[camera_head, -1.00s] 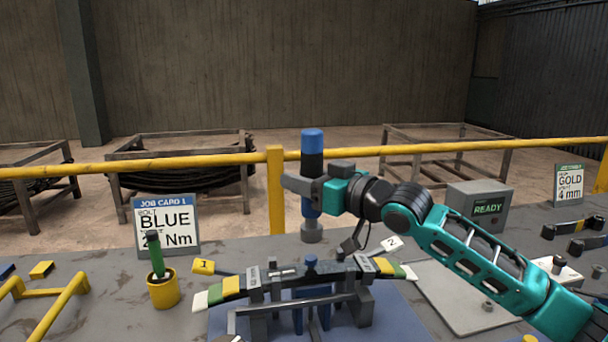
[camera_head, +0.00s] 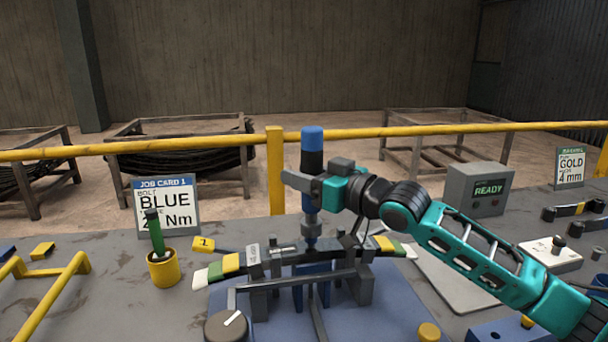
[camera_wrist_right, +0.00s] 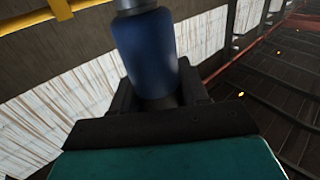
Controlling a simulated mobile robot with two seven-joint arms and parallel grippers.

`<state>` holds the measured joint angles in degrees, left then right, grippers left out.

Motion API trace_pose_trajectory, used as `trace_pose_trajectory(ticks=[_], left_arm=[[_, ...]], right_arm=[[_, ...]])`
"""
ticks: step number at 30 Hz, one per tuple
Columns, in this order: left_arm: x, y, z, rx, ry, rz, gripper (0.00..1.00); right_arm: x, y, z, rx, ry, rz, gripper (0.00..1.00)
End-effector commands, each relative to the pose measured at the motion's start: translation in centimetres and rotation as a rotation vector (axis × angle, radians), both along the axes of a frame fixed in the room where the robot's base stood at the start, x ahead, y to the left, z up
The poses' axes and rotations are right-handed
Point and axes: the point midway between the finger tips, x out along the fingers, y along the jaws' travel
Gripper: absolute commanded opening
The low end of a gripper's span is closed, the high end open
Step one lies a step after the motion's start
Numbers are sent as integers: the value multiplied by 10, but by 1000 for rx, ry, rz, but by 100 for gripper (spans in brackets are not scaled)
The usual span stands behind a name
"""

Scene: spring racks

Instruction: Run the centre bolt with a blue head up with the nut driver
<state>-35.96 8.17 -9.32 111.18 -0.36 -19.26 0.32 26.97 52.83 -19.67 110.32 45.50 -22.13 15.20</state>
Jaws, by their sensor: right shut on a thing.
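The nut driver (camera_head: 312,150) is an upright cylinder with a blue cap, a black band and a blue lower body. My right gripper (camera_head: 314,184) is shut around its body. In the right wrist view the driver's blue body (camera_wrist_right: 146,50) stands between the dark fingers. Its lower end is at the centre of the leaf spring stack (camera_head: 285,257), where the blue bolt head was visible earlier. The bolt head is now hidden, and I cannot tell whether the driver is fully seated on it. My left gripper is not in view.
The stack rests in a dark clamp fixture (camera_head: 364,290) with a knob (camera_head: 226,326) in front. Job card 1 (camera_head: 166,210) reads BLUE. A yellow cup (camera_head: 163,269) holds a green tool. A grey box (camera_head: 478,190) shows READY. A yellow rail (camera_head: 420,130) runs behind the bench.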

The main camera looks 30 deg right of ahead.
Motion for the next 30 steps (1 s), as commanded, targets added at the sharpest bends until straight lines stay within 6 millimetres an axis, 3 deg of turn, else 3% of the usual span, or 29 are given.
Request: trace_pose_trajectory(ticks=[30], left_arm=[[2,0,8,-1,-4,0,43]], right_arm=[[-1,0,4,1,-8,1,1]])
